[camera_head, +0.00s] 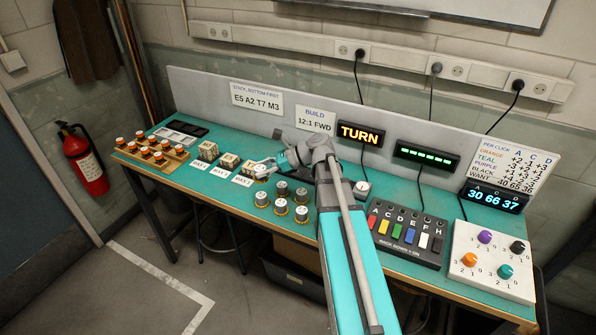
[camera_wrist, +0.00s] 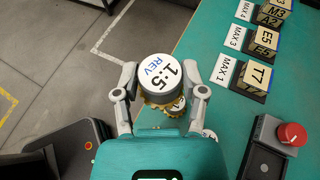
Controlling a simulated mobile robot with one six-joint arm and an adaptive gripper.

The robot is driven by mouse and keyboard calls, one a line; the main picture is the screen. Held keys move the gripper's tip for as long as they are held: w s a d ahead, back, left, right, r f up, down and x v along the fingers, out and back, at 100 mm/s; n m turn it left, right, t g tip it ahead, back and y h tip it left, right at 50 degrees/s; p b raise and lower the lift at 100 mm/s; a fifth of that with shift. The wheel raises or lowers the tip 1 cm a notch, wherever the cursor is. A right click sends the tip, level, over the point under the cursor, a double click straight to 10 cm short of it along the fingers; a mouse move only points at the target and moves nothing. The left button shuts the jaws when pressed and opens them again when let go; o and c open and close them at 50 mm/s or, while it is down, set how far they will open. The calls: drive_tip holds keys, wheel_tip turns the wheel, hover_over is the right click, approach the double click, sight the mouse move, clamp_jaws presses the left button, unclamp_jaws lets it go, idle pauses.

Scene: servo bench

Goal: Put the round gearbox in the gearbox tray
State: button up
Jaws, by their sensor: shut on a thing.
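My gripper (camera_wrist: 158,100) is shut on a round gearbox (camera_wrist: 158,75) with a white top marked "1:5 REV"; a finger lies on each side of it. In the head view my gripper (camera_head: 268,168) is above the bench, left of the arm's wrist, and partly hides the held gearbox. Several other round gearboxes (camera_head: 281,207) with grey tops and yellow bases stand on the bench in front of it. Part of another one (camera_wrist: 178,106) shows just beyond the held one in the wrist view.
Lettered blocks (camera_head: 228,161) stand on MAX-marked pads left of my gripper. A button panel (camera_head: 408,236) and a knob box (camera_head: 492,262) fill the right side. A low panel (camera_head: 290,105) runs along the back.

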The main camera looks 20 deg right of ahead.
drive_tip(key=s+d+m+t+h, duration=0.1)
drive_tip(key=d+m+t+h, duration=0.1)
drive_tip(key=d, duration=0.7)
drive_tip(key=s+d+r+m+t+h+p, duration=0.1)
drive_tip(key=d+m+t, duration=0.2)
drive_tip(key=d, duration=0.5)
drive_tip(key=shift+s+d+m+h, duration=0.3)
drive_tip(key=shift+s+d+h, duration=0.05)
drive_tip(key=shift+h, duration=0.05)
drive_tip(key=w+f+b, duration=0.3)
drive_tip(key=w, duration=0.1)
drive_tip(key=w+f+b, duration=0.3)
drive_tip(key=w, duration=0.1)
drive_tip(key=w+f+b, duration=0.3)
drive_tip(key=w, duration=0.2)
drive_tip(key=shift+w+a, duration=0.1)
drive_tip(key=shift+a, duration=0.1)
drive_tip(key=shift+r, duration=0.1)
drive_tip(key=shift+w, duration=0.1)
drive_tip(key=shift+w+f+b, duration=0.35)
drive_tip(key=shift+f+b, duration=0.3)
drive_tip(key=shift+f, duration=0.05)
drive_tip(key=shift+f+b, duration=1.35)
drive_tip(key=shift+b, duration=0.05)
